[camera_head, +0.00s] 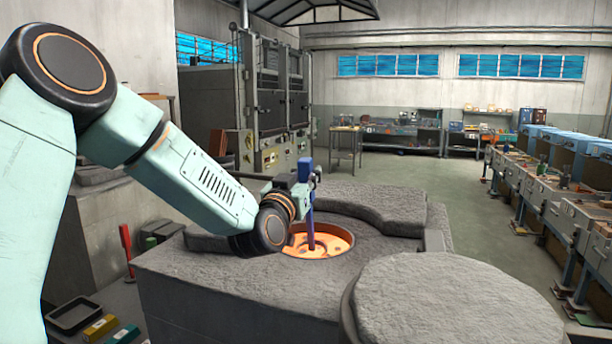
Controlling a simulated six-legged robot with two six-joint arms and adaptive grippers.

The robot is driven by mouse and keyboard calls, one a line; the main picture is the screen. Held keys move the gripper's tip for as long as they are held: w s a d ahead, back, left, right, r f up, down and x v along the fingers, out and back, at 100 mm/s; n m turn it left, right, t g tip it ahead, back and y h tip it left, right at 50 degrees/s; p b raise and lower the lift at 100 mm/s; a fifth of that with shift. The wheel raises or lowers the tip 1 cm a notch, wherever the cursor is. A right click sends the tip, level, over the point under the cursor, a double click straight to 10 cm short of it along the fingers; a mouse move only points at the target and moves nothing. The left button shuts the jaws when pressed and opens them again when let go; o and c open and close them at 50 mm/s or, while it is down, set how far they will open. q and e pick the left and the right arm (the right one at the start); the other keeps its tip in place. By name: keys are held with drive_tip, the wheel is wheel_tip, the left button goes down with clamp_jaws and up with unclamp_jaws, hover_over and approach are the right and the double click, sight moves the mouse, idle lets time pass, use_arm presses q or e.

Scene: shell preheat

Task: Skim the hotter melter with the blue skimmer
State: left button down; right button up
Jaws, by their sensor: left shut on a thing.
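The blue skimmer (311,215) stands about upright, its lower end in the orange, glowing melt. The melter (210,290) is a grey, rough-topped block with the round glowing opening (335,243) in its top. My left gripper (307,181) is shut on the skimmer's upper handle, above the opening. The skimmer's head is hidden in or below the melt surface. My right gripper does not show.
A thick round grey lid (455,305) lies at the front right, and another grey slab (375,205) lies behind the opening. Workbenches (545,190) line the right side. A black tray (72,315) and small ingots (101,327) are at the lower left. Open floor (440,195) lies beyond the melter.

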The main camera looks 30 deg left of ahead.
use_arm(q)
drive_tip(key=shift+s+d+r, duration=0.1)
drive_tip(key=shift+s+d, duration=1.2)
drive_tip(key=shift+d, duration=0.2)
drive_tip(key=f+b+x, duration=0.1)
drive_tip(key=x, duration=0.5)
drive_tip(key=shift+w+a, duration=0.2)
drive_tip(key=shift+w, duration=0.1)
drive_tip(key=shift+s, duration=0.1)
